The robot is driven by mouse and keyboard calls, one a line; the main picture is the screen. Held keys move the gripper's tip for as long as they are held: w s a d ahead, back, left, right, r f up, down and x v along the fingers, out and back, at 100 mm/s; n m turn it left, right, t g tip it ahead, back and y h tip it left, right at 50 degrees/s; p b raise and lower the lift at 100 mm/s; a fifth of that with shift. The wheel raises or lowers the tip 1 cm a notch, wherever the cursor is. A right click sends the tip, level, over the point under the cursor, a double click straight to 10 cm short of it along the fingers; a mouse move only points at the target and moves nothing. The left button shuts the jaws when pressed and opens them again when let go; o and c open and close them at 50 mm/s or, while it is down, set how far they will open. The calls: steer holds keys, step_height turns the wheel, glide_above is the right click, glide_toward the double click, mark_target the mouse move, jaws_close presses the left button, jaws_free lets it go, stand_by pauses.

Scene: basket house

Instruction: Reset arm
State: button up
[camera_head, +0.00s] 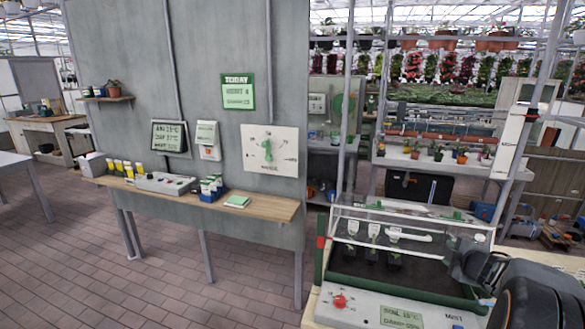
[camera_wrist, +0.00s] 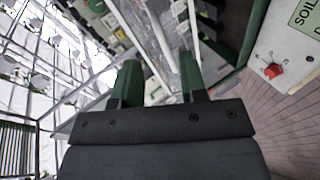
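My arm comes in from the lower right of the head view, and my gripper (camera_head: 458,262) is at the right end of a glass-covered planter box (camera_head: 322,262). In the wrist view my gripper (camera_wrist: 159,70) shows two green fingers apart, with a clear gap and nothing visibly held between them. Glass panes and pale frame bars show beyond the fingers. I cannot tell whether the fingers touch the box.
The box's front panel has a red knob (camera_head: 339,301), also in the wrist view (camera_wrist: 271,71). Small pots with white tags stand inside the box. A wooden shelf (camera_head: 262,208) with bottles and trays runs along the grey wall (camera_head: 215,60). Brick floor (camera_head: 180,265) lies open at left.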

steer(key=s+d+f+m+g+h, duration=0.25)
steer(key=s+m+h, duration=0.2)
steer(key=m, duration=0.25)
steer(key=s+a+m+g, duration=0.5)
steer(key=s+a+m, duration=0.1)
steer(key=a, duration=0.1)
steer(key=s+a+y, duration=0.3)
steer(key=s+a, duration=0.1)
steer(key=a, duration=0.8)
steer(key=s+a+y, duration=0.3)
steer(key=a+y, duration=0.1)
steer(key=a, duration=0.8)
steer(key=shift+s+a+r+g, duration=0.25)
steer(key=shift+s+r+g, duration=0.1)
steer(key=shift+s+r, duration=0.1)
steer(key=shift+o, duration=0.3)
steer(key=shift+w, duration=0.1)
